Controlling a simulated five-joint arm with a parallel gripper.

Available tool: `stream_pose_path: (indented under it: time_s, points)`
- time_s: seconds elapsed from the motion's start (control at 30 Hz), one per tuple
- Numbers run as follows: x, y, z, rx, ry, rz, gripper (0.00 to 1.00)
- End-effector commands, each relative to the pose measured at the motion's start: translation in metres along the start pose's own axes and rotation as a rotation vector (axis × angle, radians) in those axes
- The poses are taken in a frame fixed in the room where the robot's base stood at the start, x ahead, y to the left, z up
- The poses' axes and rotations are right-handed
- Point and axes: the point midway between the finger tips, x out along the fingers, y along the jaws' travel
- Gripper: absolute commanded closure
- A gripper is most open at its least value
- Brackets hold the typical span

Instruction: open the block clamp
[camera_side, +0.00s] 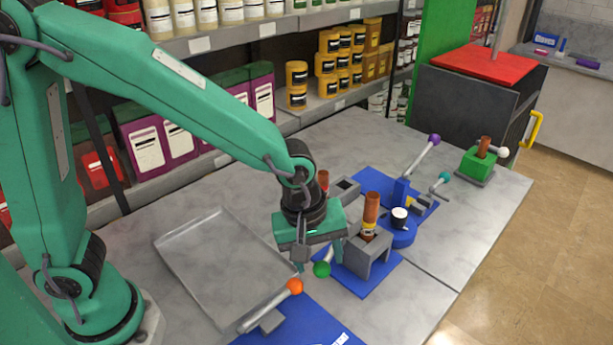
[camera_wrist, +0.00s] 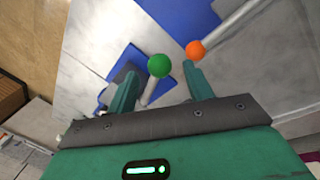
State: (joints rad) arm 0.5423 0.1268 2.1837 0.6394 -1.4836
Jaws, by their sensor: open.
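A grey block (camera_side: 368,257) on a blue plate, which looks like the block clamp, holds an upright copper-coloured pipe (camera_side: 370,212). Its lever ends in a green ball (camera_side: 321,269), seen beside the block's left side. My gripper (camera_side: 320,258) is open and points down at the green ball. In the wrist view the green ball (camera_wrist: 159,66) and its pale rod (camera_wrist: 150,92) show between my two fingers (camera_wrist: 162,82), nearer the left finger in the picture. I cannot tell whether a finger touches the rod.
An orange-ball lever (camera_side: 294,286) on another blue plate stands close to the left of my gripper. An empty grey tray (camera_side: 190,255) lies further left. To the right are a purple-ball lever (camera_side: 434,140), a teal-ball lever (camera_side: 446,177) and a green block (camera_side: 478,164) with a pipe.

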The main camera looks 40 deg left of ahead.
Motion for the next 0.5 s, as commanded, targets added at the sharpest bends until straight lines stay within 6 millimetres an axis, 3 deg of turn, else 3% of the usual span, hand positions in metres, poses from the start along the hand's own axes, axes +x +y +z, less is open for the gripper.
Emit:
stream_pose_path:
  time_s: [0.2,0.5]
  points:
    - [0.019,0.000,0.000,0.000,0.000,-0.001,0.48]
    - [0.025,0.000,0.000,0.000,0.000,0.000,0.48]
